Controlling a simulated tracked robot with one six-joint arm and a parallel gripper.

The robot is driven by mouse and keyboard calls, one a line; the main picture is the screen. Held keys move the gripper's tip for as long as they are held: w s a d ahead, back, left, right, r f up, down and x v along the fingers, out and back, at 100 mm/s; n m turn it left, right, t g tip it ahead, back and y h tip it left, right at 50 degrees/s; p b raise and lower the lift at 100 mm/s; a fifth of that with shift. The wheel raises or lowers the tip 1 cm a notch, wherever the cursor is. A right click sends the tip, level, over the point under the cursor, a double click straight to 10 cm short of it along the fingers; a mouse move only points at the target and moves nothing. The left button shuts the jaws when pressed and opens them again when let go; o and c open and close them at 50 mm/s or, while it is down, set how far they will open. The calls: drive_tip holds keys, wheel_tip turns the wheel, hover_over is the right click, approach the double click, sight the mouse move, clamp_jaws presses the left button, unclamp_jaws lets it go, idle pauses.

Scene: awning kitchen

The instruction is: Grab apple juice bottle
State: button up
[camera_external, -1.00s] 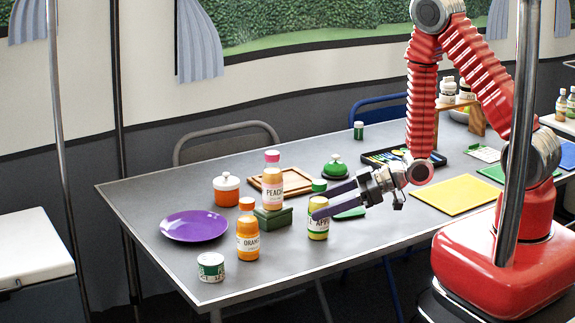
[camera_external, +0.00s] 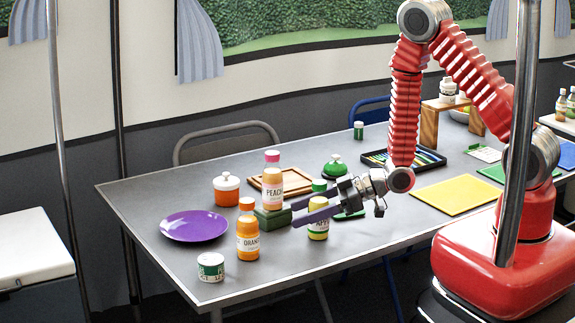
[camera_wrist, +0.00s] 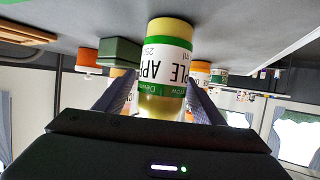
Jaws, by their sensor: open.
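The apple juice bottle (camera_external: 318,230) has a green cap, yellow juice and a white and green label. It stands upright on the grey table near the front edge, partly hidden behind my fingers. My gripper (camera_external: 305,212) is open, with its dark purple fingers pointing left at bottle height. In the wrist view the apple juice bottle (camera_wrist: 165,65) appears upside down in the middle. It lies between the two fingers of my gripper (camera_wrist: 163,98), with a gap visible at the left finger; contact on the right is unclear.
An orange juice bottle (camera_external: 248,240) and a white-green can (camera_external: 211,267) stand to the left. A purple plate (camera_external: 194,226) lies far left. Table front of the apple bottle is clear.

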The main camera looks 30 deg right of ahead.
drive_tip(key=shift+c, duration=0.7)
drive_tip(key=c, duration=1.2)
